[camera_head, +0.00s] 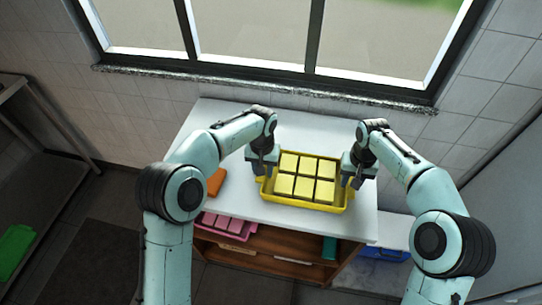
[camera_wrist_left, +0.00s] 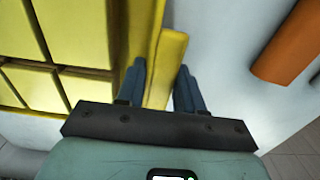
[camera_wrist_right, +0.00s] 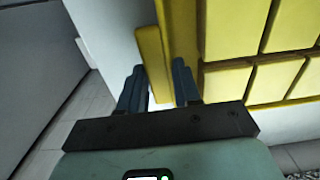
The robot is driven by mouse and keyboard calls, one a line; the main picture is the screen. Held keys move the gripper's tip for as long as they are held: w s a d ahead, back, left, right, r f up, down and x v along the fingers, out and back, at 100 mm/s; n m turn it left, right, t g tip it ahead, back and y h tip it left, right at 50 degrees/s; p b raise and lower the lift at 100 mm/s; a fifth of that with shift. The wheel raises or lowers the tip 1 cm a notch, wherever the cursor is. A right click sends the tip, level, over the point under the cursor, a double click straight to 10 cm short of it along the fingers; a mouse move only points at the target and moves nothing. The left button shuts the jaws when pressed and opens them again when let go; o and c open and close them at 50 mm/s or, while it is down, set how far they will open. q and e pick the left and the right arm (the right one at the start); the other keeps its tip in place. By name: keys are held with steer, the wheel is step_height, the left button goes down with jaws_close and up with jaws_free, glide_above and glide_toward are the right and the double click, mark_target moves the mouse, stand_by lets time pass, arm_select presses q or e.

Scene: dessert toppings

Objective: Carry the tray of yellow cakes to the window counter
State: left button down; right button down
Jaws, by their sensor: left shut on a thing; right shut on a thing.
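The yellow tray (camera_head: 306,203) with several yellow cakes (camera_head: 305,178) is over the white counter (camera_head: 225,130) below the window. I cannot tell whether it rests on the top or hangs just above it. My left gripper (camera_head: 266,170) is shut on the tray's left handle; the handle (camera_wrist_left: 163,75) shows between its fingers in the left wrist view. My right gripper (camera_head: 352,175) is shut on the right handle; that handle (camera_wrist_right: 154,62) shows between its fingers in the right wrist view. The tray looks about level.
An orange object (camera_head: 216,182) lies on the counter left of the tray. A pink tray (camera_head: 226,226) sits on the shelf below. A blue container (camera_head: 385,252) is low at right, and a green item (camera_head: 15,248) is far left. The counter's back left is bare.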

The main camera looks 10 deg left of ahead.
arm_select(q)
steer(key=c, duration=0.9)
jaws_free()
steer(key=shift+s+d+f, duration=0.15)
steer(key=shift+d+f, duration=0.05)
steer(key=shift+d, duration=0.15)
steer(key=shift+c, duration=0.2)
arm_select(e)
steer(key=c, duration=1)
jaws_free()
steer(key=shift+s+a+f, duration=0.15)
steer(key=shift+a, duration=0.2)
arm_select(q)
steer(key=shift+o, duration=1.1)
steer(key=shift+r, duration=0.1)
arm_select(e)
steer(key=shift+o, duration=1.1)
arm_select(q)
steer(key=shift+a, duration=0.2)
arm_select(e)
steer(key=shift+d, duration=0.2)
steer(key=shift+d, duration=0.1)
steer(key=shift+r, duration=0.2)
arm_select(q)
step_height(320, 180, up, 12)
arm_select(e)
step_height(320, 180, up, 12)
steer(key=shift+f, duration=0.15)
steer(key=shift+f, duration=0.1)
